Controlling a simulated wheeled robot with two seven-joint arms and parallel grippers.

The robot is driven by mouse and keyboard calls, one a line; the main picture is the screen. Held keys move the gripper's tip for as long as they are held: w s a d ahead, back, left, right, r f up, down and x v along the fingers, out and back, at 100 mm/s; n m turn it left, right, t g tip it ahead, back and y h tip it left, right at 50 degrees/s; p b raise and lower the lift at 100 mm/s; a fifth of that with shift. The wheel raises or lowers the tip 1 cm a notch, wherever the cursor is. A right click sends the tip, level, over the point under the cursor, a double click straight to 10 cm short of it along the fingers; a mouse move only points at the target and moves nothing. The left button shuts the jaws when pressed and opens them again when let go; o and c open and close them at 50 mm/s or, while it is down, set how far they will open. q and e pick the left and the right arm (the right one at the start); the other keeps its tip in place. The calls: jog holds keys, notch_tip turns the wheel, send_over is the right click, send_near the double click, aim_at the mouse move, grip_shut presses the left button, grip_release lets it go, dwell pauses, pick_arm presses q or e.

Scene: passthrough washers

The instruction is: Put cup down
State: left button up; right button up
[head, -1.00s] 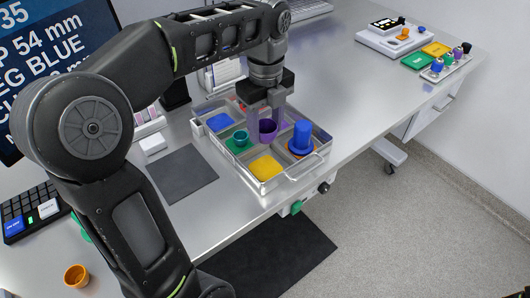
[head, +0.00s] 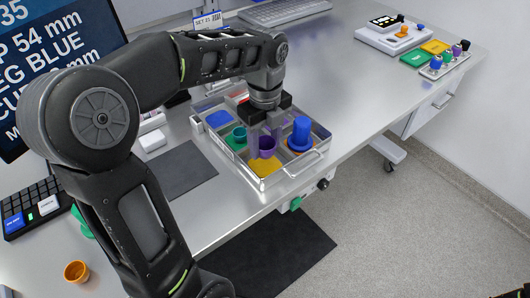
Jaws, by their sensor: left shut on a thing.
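My left gripper (head: 266,140) is over the metal tray (head: 292,174), shut on a small purple cup (head: 267,153). The cup is upright at the back edge of the yellow square (head: 264,168); I cannot tell whether its base touches anything. A green cup (head: 239,134) stands on the green square (head: 234,145) to its left. The purple patch (head: 286,124) behind is partly hidden by my gripper.
A blue square (head: 217,118) lies in the tray's left corner. A dark mat (head: 183,171) lies on the table left of the tray. An orange cup (head: 77,271) stands near the front left. The table right of the tray is clear.

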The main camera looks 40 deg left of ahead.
aim_at(265, 154)
pick_arm(q)
jog(key=shift+f, duration=0.1)
notch_tip(265, 154, down, 4)
jog(key=shift+r, duration=0.2)
jog(key=shift+f, duration=0.15)
jog(key=o, duration=1.3)
jog(key=shift+o, duration=0.2)
